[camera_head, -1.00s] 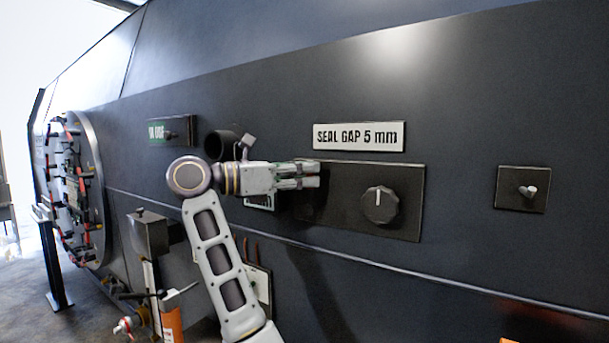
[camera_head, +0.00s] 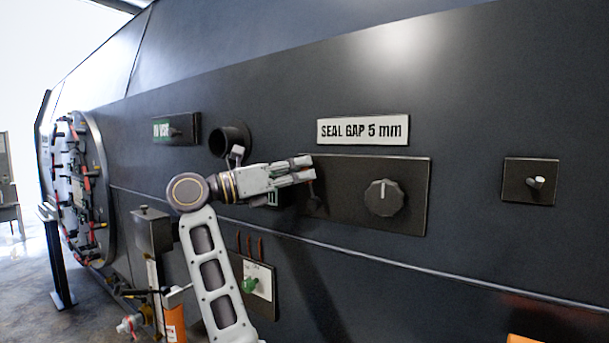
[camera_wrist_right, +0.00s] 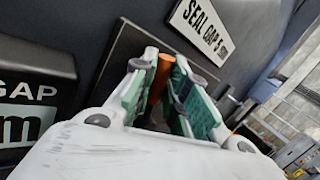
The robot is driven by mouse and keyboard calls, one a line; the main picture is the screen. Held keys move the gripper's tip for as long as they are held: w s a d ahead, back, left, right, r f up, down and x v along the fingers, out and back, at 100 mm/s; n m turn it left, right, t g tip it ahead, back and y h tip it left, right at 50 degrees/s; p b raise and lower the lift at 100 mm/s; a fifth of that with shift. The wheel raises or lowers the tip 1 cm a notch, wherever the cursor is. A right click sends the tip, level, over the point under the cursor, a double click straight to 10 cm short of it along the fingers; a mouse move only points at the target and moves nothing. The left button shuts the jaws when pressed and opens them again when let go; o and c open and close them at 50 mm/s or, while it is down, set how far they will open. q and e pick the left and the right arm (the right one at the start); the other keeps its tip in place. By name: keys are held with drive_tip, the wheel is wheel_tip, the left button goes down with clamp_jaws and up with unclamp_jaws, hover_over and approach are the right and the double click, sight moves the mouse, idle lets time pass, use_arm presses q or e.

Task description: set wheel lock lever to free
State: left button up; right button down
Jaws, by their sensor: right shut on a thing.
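My right gripper (camera_head: 303,170) is at the left end of the dark panel below the SEAL GAP 5 mm sign. In the right wrist view, its green-padded fingers (camera_wrist_right: 160,88) are shut on an orange-brown handle (camera_wrist_right: 161,73). The handle's lower part is hidden by the fingers and gripper body. No label naming it as the wheel lock lever is readable. A small dark knob-like part (camera_head: 313,203) shows just below the fingers in the head view. My left gripper is not in view.
A round black knob (camera_head: 383,197) sits on the panel right of my gripper. A small switch plate (camera_head: 530,181) is further right. A black pipe stub (camera_head: 230,139) is above my wrist. A plate with a green knob (camera_head: 250,285) is below my arm.

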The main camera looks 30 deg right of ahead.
drive_tip(key=shift+w+a+f+n+t+h+b, duration=0.2)
drive_tip(key=shift+w+f+n+t+h+b, duration=0.25)
drive_tip(key=shift+n, duration=0.35)
drive_tip(key=shift+w+a+n+g+h, duration=0.15)
drive_tip(key=shift+n+g+h, duration=0.1)
drive_tip(key=shift+n, duration=0.15)
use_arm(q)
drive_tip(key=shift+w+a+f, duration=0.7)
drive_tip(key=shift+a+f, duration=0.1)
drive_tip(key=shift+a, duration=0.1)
use_arm(e)
drive_tip(key=shift+w+f+n+t+h, duration=0.15)
drive_tip(key=shift+w+n+t+h, duration=0.2)
drive_tip(key=shift+n, duration=0.35)
drive_tip(key=c, duration=1.4)
unclamp_jaws()
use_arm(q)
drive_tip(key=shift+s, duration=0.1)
use_arm(e)
drive_tip(key=shift+r, duration=5)
